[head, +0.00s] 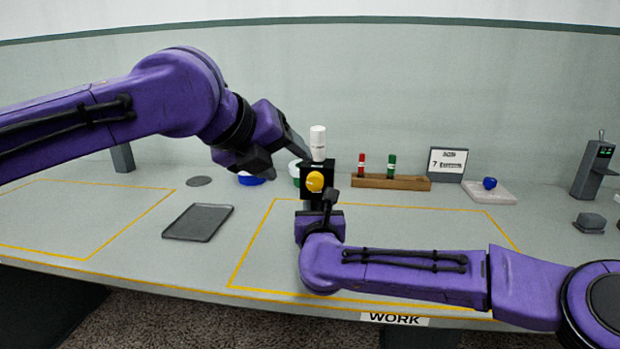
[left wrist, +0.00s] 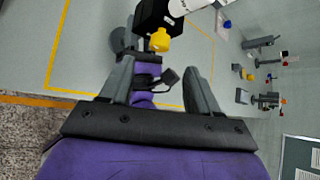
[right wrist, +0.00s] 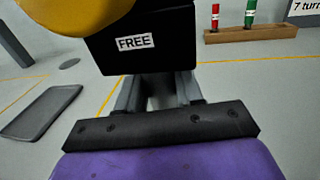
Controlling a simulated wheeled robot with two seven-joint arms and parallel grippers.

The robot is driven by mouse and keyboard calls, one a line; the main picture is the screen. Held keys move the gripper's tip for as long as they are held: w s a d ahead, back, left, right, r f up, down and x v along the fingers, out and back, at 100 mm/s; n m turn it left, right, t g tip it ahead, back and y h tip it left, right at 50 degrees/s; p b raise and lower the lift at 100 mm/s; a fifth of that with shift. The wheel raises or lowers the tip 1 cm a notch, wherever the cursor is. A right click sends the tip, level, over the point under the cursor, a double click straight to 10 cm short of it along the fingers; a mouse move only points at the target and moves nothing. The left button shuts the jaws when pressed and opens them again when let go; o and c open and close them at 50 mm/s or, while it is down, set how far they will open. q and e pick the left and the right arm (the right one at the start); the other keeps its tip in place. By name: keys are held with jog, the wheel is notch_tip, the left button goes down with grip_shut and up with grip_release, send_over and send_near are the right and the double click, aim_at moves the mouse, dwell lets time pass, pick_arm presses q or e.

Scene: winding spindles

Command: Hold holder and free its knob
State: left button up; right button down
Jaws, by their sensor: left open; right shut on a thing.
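The holder is a black block (head: 309,178) with a yellow knob (head: 315,182) on its near face and a white cylinder (head: 318,142) standing upright on top. In the right wrist view the block (right wrist: 150,55) bears a FREE label (right wrist: 133,42), and the knob (right wrist: 75,12) is cut off at the top left. My right gripper (right wrist: 160,92) is shut on the holder's grey lower part beneath the block. My left gripper (head: 287,166) is open and empty, up and left of the holder. In the left wrist view the knob (left wrist: 160,40) lies beyond its fingertips, apart from them.
A wooden rack (head: 391,182) with a red and a green tube stands right of the holder. Behind it is a small sign (head: 447,163). A grey tray (head: 198,222) lies to the left. A yellow outline marks the work area.

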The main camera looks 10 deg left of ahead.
aim_at(311, 178)
pick_arm(q)
jog(key=x, duration=1)
jog(key=shift+s, duration=0.1)
jog(key=c, duration=1)
